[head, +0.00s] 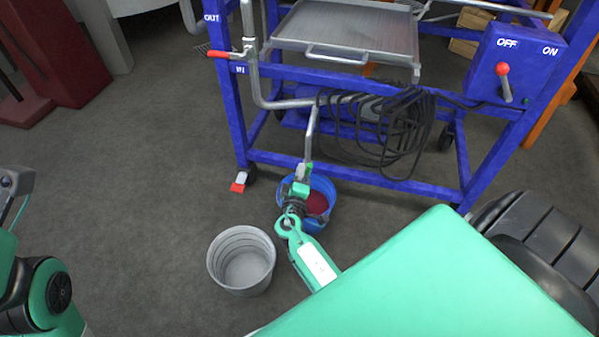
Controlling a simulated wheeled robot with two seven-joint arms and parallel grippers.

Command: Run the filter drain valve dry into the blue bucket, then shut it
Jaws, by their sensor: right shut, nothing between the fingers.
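The blue bucket (330,191) stands on the floor under the filter frame, with dark red liquid in it. The drain pipe (311,130) comes down from the filter to just above the bucket. My right gripper (302,176) is at the lower end of this pipe, over the bucket, shut with nothing held. It hides the drain valve and its handle, so I cannot tell whether the valve is open or whether liquid runs. Part of my left arm shows at the left edge; its gripper is not in view.
A grey empty bucket (241,262) stands left of my right forearm.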

